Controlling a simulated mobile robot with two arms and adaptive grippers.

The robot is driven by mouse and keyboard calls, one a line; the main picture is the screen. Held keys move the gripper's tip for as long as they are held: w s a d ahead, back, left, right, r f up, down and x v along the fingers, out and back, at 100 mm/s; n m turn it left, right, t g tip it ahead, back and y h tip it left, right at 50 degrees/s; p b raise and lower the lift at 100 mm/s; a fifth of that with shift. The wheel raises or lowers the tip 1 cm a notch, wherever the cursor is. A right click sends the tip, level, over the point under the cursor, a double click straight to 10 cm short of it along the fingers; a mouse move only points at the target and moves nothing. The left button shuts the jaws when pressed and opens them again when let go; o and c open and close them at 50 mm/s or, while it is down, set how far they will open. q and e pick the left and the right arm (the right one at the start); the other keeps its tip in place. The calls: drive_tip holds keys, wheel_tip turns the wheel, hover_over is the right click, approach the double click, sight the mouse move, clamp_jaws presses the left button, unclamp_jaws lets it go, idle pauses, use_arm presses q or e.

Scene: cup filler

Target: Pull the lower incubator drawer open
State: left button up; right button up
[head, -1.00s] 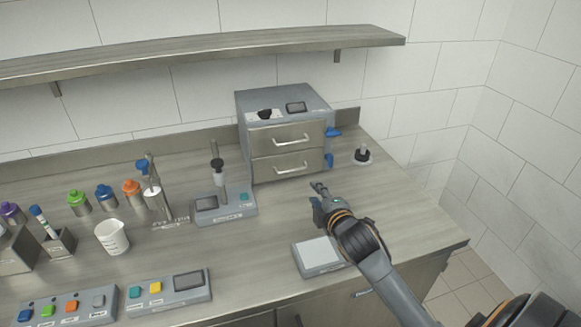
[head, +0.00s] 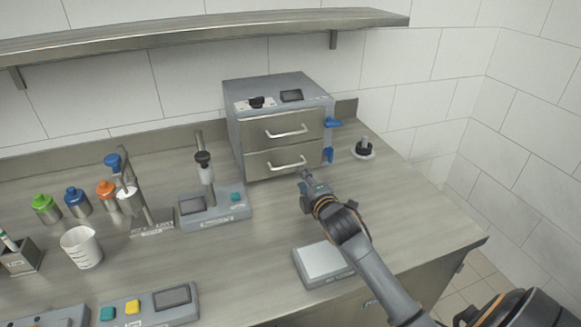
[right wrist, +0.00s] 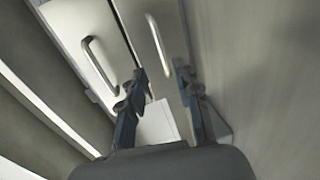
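The grey incubator (head: 233,137) stands at the back of the bench with two metal-fronted drawers, both shut. The lower drawer (head: 257,168) has a bar handle (head: 287,165), which also shows in the right wrist view (right wrist: 157,47). The upper drawer's handle (head: 287,133) shows to its left in the right wrist view (right wrist: 99,62). My right gripper (head: 302,173) is just in front of the lower drawer, near the handle's right end. In the right wrist view its fingers (right wrist: 160,82) are apart, with the lower handle ahead between their lines; I see no grip on it. My left gripper is out of view.
Blue latches (head: 328,155) stick out at the incubator's right side. A black-knobbed item (head: 364,149) stands to the right. A stand device (head: 214,208) is to the left, and a flat scale (head: 322,262) lies beside my right forearm. A shelf (head: 200,34) hangs above.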

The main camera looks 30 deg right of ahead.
sight(291, 167)
drive_tip(key=x, duration=1)
drive_tip(key=shift+w+f, duration=0.15)
drive_tip(key=shift+w, duration=0.25)
drive_tip(key=shift+c, duration=0.2)
clamp_jaws()
